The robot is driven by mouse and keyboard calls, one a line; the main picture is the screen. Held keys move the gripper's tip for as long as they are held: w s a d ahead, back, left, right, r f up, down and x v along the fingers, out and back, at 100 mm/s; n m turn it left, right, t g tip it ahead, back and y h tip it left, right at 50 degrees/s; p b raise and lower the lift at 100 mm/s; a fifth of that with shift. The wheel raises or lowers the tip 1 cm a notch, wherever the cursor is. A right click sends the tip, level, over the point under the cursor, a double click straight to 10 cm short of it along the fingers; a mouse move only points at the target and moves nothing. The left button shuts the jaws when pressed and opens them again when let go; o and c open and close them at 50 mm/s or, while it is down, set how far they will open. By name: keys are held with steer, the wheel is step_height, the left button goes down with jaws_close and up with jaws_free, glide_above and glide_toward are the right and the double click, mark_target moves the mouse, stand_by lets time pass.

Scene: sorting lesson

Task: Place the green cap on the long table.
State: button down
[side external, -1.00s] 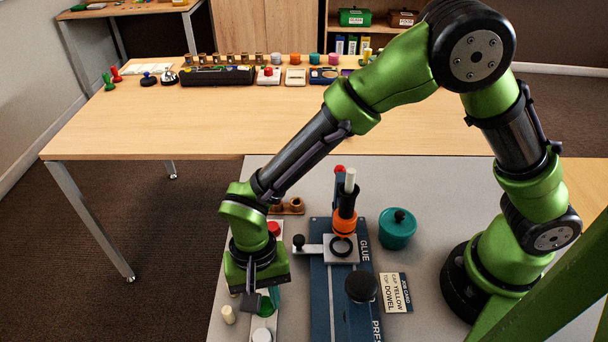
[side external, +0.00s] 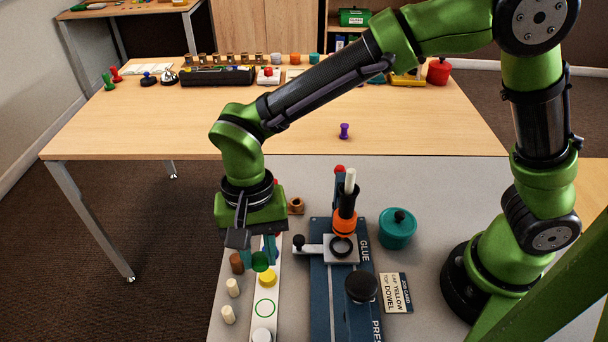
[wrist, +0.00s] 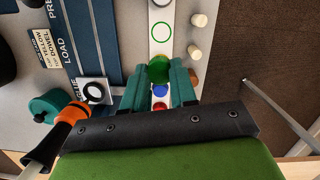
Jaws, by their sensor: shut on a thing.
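The green cap (side external: 260,262) is held between the teal fingers of my gripper (side external: 259,252), above the white strip (side external: 258,324). In the wrist view the green cap (wrist: 158,69) shows at the fingertips of my gripper (wrist: 160,76). An empty green ring (side external: 265,308) is on the strip. The long table (side external: 200,125) is the wooden one at the back, with a broad bare middle and front.
A yellow cap (side external: 267,278) and a white cap (side external: 262,335) sit on the strip. Pale dowels (side external: 228,314) stand left of it. The blue press (side external: 330,305) and teal pot (side external: 397,230) are right. A purple pin (side external: 344,130) stands on the long table.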

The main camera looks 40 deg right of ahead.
steer(key=w+d+f+m, duration=0.1)
steer(key=w+d+m, duration=0.25)
steer(key=d, duration=0.75)
steer(key=w+d+m+t, duration=0.1)
steer(key=w+d+m, duration=0.3)
steer(key=d, duration=0.7)
steer(key=w+d+f+m, duration=0.1)
steer(key=w+d+m, duration=0.3)
steer(key=d, duration=0.7)
steer(key=s+d+f+m, duration=0.1)
steer(key=s+d+m, duration=0.4)
steer(key=d, duration=0.4)
steer(key=s+d+f+m+t, duration=0.1)
steer(key=s+d+m, duration=0.5)
steer(key=d, duration=0.3)
steer(key=s+d+m+t, duration=0.1)
steer(key=s+d+m, duration=0.4)
steer(key=s+d, duration=0.3)
steer(key=shift+d+f+m+h, duration=0.35)
steer(key=shift+d+f+h, duration=0.05)
steer(key=shift+d, duration=0.1)
steer(key=shift+w+d+f+m, duration=0.1)
steer(key=shift+m, duration=0.2)
steer(key=shift+w+d, duration=0.15)
steer(key=shift+d, duration=0.1)
glide_above(443, 128)
steer(key=shift+s+a+f, duration=0.1)
steer(key=shift+s+f, duration=0.3)
steer(key=shift+f, duration=2.1)
steer(key=shift+f, duration=0.1)
